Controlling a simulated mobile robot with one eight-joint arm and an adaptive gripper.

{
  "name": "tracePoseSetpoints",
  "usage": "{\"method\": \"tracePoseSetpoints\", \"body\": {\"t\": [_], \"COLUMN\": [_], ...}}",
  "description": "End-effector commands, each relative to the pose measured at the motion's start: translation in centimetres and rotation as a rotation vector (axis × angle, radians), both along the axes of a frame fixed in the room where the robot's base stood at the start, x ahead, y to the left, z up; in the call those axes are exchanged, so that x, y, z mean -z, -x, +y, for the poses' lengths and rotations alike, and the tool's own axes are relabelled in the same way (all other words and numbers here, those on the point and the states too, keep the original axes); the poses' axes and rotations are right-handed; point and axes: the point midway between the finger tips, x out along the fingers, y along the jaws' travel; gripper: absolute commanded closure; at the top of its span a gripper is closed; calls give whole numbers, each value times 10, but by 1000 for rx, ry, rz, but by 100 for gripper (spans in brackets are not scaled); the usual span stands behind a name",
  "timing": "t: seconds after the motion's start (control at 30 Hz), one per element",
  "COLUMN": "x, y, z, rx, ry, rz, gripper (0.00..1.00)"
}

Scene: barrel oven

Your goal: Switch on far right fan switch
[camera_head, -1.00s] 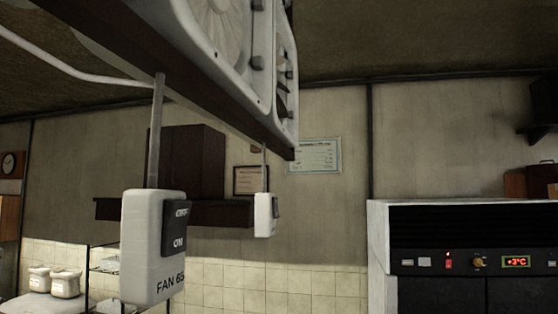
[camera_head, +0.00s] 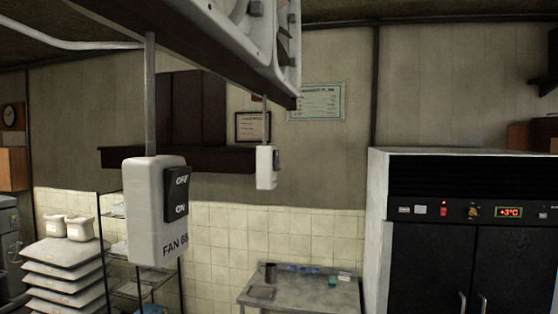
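Two white fan switch boxes hang on rods below the overhead fan frame (camera_head: 215,60). The near switch box (camera_head: 146,225) is large at the left, labelled "FAN 6" and a further character I cannot read clearly. Its dark rocker (camera_head: 177,194) reads OFF above ON. The farther switch box (camera_head: 264,168) is smaller, to the right, with a dark rocker on its right side; its position is too small to tell. My gripper is not in view.
A steel table (camera_head: 300,292) with small items stands at the bottom middle. A refrigerator (camera_head: 440,165) with a +3°C display fills the right. A dark wall shelf (camera_head: 180,158) is behind the switches.

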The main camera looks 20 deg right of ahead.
Motion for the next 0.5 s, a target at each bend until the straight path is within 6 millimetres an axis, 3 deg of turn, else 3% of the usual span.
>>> {"method": "tracePoseSetpoints", "body": {"t": [0.03,0.2,0.27,0.5], "x": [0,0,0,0], "y": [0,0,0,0], "z": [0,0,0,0], "rx": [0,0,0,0], "ry": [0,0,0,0], "rz": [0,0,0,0], "gripper": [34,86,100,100]}}
